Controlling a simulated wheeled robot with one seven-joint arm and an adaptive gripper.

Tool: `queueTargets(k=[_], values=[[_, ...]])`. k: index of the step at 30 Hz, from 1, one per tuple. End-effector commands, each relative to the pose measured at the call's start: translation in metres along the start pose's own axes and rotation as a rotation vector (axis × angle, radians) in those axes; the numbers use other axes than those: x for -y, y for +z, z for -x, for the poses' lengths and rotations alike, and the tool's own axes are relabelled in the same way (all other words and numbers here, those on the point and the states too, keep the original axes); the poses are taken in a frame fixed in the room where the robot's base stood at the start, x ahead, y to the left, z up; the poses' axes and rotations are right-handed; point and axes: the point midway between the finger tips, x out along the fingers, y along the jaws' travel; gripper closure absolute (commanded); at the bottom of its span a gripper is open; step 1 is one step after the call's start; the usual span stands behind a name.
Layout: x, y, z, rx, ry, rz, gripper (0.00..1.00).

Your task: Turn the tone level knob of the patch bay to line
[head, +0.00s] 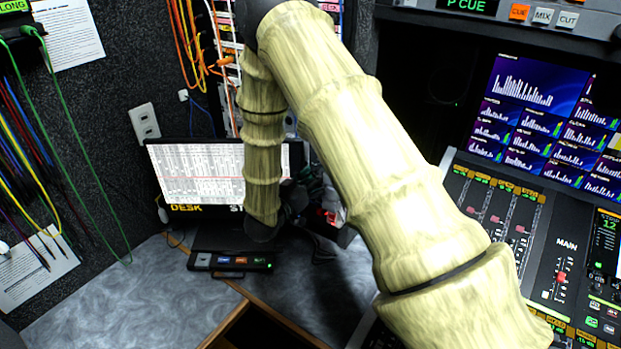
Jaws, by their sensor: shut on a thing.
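My arm comes in from the lower right, rises to the top and bends down to a dark wrist near the desk. My gripper (318,228) is small, dark and partly hidden behind my forearm, beside a box with a red light (331,215). It is shut, apparently on the tone level knob at the front of that box, which I take to be the patch bay. The knob, its pointer and the line mark are hidden or too small to make out, so I cannot tell the knob's setting.
A monitor (200,172) stands left of my wrist, with a small button panel (233,262) before it. Orange cables (188,45) hang behind. An audio mixer (500,215) and a meter screen (548,115) are at right. The grey desktop (130,300) at left is clear.

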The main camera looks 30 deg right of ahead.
Motion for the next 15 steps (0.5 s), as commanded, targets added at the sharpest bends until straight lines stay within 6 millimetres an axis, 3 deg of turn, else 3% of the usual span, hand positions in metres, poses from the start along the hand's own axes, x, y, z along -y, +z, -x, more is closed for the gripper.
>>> queueTargets(k=[10,11,13,15], values=[[0.0007,0.0011,-0.0024,-0.002,0.004,-0.001,0.79],[0.0008,0.0009,-0.0021,-0.002,0.004,-0.001,0.57],[0.0009,0.0005,-0.0013,-0.003,0.004,-0.001,0.67],[0.0008,0.0003,-0.0004,-0.003,0.005,0.000,0.67]])
